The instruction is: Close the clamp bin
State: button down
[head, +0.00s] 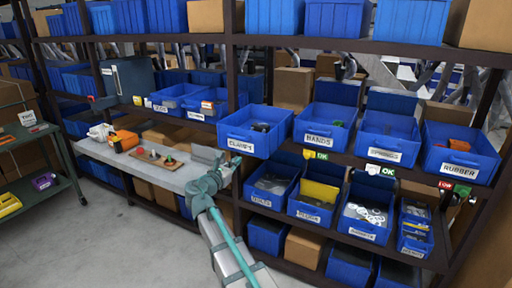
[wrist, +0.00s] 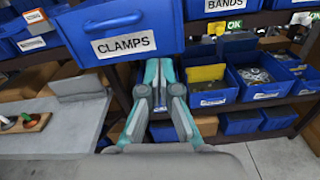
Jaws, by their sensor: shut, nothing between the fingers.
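The clamp bin (head: 262,147) is a blue open-topped bin with a white CLAMPS label, on the middle shelf of the rack. It juts out past the shelf edge and holds some dark parts. In the wrist view the clamp bin (wrist: 165,38) fills the upper left, with its front face and label towards me. My gripper (head: 230,163) is below and left of the bin's front in the head view. In the wrist view my gripper (wrist: 159,64) is shut and empty, with its fingertips near the bin's lower front edge; I cannot tell whether they touch.
A grey bench (head: 165,172) with small parts on it stands to the left. The BANDS bin (head: 322,133) and the RUBBER bin (head: 460,160) sit to the right on the same shelf. Lower bins, including one with a yellow piece (head: 318,193), are underneath. The floor in front is clear.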

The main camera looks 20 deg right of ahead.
jog(key=n, duration=0.2)
jog(key=p, duration=0.4)
send_near(257, 144)
jog(key=x, duration=0.6)
jog(key=shift+r, duration=0.15)
jog(key=shift+w+d, duration=0.45)
